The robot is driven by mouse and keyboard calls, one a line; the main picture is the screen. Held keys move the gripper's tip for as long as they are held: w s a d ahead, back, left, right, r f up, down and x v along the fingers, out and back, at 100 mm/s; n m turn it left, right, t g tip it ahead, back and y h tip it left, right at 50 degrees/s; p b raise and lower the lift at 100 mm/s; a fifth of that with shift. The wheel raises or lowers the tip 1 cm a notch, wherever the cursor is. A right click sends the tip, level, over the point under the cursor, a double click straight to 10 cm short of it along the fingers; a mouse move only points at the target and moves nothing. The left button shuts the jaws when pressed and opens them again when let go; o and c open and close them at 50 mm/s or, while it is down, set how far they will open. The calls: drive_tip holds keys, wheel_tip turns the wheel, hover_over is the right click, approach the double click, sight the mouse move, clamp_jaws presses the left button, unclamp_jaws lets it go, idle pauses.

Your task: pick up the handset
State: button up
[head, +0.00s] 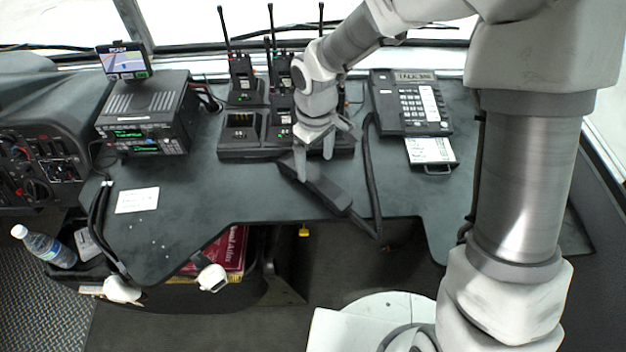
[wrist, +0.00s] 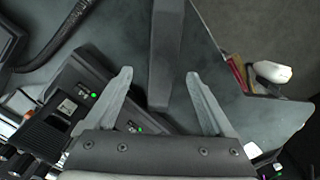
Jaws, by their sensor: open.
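The black handset (head: 327,192) lies on the dark desk in front of the charger dock. Its far end is close to the dock, and its coiled cord (head: 371,185) runs up to the desk phone (head: 410,103). My gripper (head: 314,165) is over the handset's far end with fingers pointing down. In the wrist view my gripper (wrist: 158,75) is open, and the handset (wrist: 165,55) shows between and beyond the two fingertips, with a gap on each side. I cannot tell how far above it the fingertips are.
A charger dock (head: 240,150) with several upright radios stands just behind my gripper. A radio unit (head: 146,115) with a small screen (head: 124,61) is on the left. A white card (head: 137,200) lies on the desk. The desk's left front is mostly clear.

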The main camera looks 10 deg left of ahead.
sight(313, 175)
drive_tip(key=f, duration=0.4)
drive_tip(key=f+b, duration=0.1)
drive_tip(key=f, duration=0.1)
drive_tip(key=shift+s+a, duration=0.1)
drive_tip(key=shift+a, duration=0.15)
drive_tip(key=shift+r, duration=0.1)
clamp_jaws()
